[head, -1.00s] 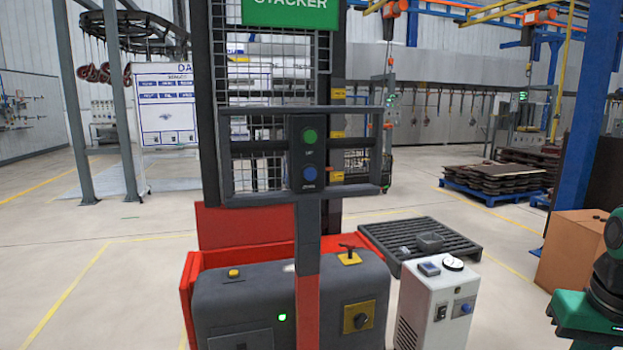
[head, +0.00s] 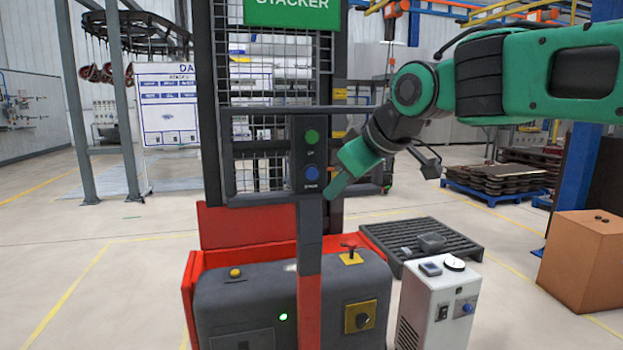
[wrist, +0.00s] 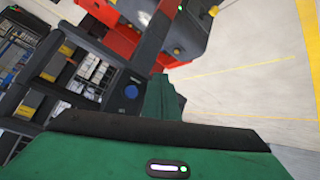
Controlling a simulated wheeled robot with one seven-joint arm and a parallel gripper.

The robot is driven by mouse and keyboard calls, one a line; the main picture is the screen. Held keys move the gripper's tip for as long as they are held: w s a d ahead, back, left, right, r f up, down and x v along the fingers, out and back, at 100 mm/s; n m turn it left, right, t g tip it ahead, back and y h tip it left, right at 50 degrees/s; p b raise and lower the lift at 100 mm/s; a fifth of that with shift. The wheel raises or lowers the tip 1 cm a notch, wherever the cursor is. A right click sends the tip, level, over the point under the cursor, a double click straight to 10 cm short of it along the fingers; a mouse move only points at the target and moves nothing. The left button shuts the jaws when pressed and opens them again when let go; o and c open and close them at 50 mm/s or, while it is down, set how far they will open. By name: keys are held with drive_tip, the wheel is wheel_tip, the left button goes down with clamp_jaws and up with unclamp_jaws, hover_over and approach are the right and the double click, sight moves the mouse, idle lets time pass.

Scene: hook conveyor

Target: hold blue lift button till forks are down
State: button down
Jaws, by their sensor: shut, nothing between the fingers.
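The blue lift button (head: 312,173) sits below a green button (head: 311,136) on the dark control panel of the red and grey stacker (head: 290,300). My gripper (head: 332,188) is shut and empty, its green fingers just right of and slightly below the blue button in the head view. In the wrist view the blue button (wrist: 131,92) shows to the left of my fingertips (wrist: 158,78). The fingers look close to the panel, but I cannot tell that they touch it. The button is uncovered in both views. The forks are hidden behind the stacker's mast.
A white cabinet (head: 436,305) with a knob stands right of the stacker, before a dark slatted pallet (head: 450,240). Open floor lies to the left.

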sight(318, 172)
drive_tip(key=shift+a+r, duration=0.2)
drive_tip(key=shift+a, duration=0.15)
drive_tip(key=shift+w, duration=0.1)
drive_tip(key=shift+w+a, duration=0.4)
drive_tip(key=shift+w, duration=0.95)
drive_tip(key=shift+w+a, duration=0.35)
drive_tip(key=shift+w, duration=1.05)
drive_tip(key=shift+w+a, duration=0.4)
drive_tip(key=shift+w, duration=0.95)
drive_tip(key=shift+w+a, duration=0.25)
drive_tip(key=shift+w, duration=0.5)
idle(0.6)
drive_tip(key=shift+s, duration=0.1)
idle(0.7)
drive_tip(key=shift+s+d, duration=0.25)
drive_tip(key=shift+s, duration=0.45)
drive_tip(key=shift+s+d, duration=0.2)
drive_tip(key=shift+s, duration=0.6)
drive_tip(key=shift+s+d, duration=0.25)
drive_tip(key=shift+s, duration=0.55)
drive_tip(key=shift+s+d, duration=0.2)
drive_tip(key=shift+s, duration=0.6)
